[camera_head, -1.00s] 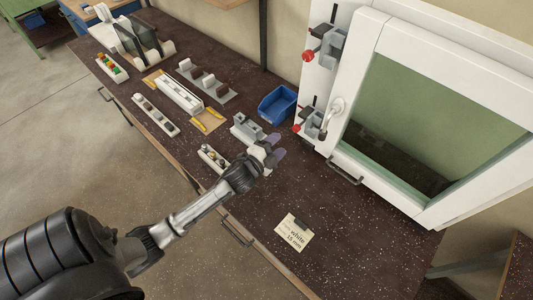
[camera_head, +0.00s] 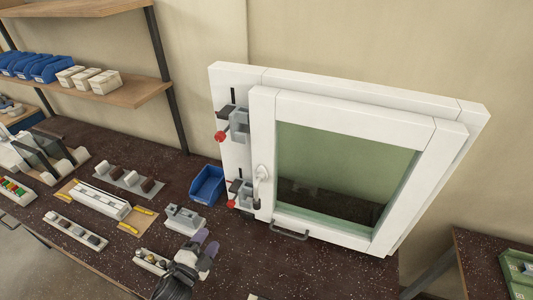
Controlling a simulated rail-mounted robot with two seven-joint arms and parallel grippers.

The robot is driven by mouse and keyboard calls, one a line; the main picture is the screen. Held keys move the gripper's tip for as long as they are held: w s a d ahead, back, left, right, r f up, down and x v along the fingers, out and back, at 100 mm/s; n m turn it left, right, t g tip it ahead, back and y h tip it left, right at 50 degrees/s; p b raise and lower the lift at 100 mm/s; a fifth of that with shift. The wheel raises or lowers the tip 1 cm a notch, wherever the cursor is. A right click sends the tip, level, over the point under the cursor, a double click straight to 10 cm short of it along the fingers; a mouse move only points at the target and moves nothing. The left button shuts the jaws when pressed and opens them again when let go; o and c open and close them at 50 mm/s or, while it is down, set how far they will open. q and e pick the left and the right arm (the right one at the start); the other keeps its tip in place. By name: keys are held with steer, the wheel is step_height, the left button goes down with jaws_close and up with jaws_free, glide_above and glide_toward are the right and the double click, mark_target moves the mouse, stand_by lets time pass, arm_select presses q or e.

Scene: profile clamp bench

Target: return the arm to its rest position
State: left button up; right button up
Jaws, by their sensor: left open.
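My left gripper (camera_head: 205,243) is open, with purple-tipped fingers, over the dark speckled bench (camera_head: 285,268) near the bottom of the view. Nothing shows between its fingers. It is just in front and to the right of a small grey clamp fixture (camera_head: 183,217); I cannot tell whether they touch. Only the hand end of the left arm shows, at the bottom edge. A narrow tray with small round parts (camera_head: 150,261) lies left of the hand, partly hidden by it. My right gripper is out of view.
A white framed window (camera_head: 262,150) with red-knobbed clamps (camera_head: 237,122) stands at the bench's back right. A blue bin (camera_head: 207,185) sits left of it. A white profile holder (camera_head: 100,201) and part trays (camera_head: 75,230) fill the left.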

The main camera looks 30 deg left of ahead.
arm_select(q)
steer(key=s+a+f+n+g+y, duration=0.3)
steer(key=s+f+n+g, duration=0.15)
steer(key=n+g, duration=0.25)
steer(key=s+d+f+n+g+h, duration=0.3)
steer(key=s+d+g+h, duration=0.3)
steer(key=s+d, duration=1.2)
step_height(320, 180, up, 23)
steer(key=a+g+y+p, duration=0.1)
steer(key=p, duration=2.1)
steer(key=shift+s+a+p, duration=0.3)
steer(key=shift+s+p, duration=0.05)
steer(key=shift+s, duration=0.05)
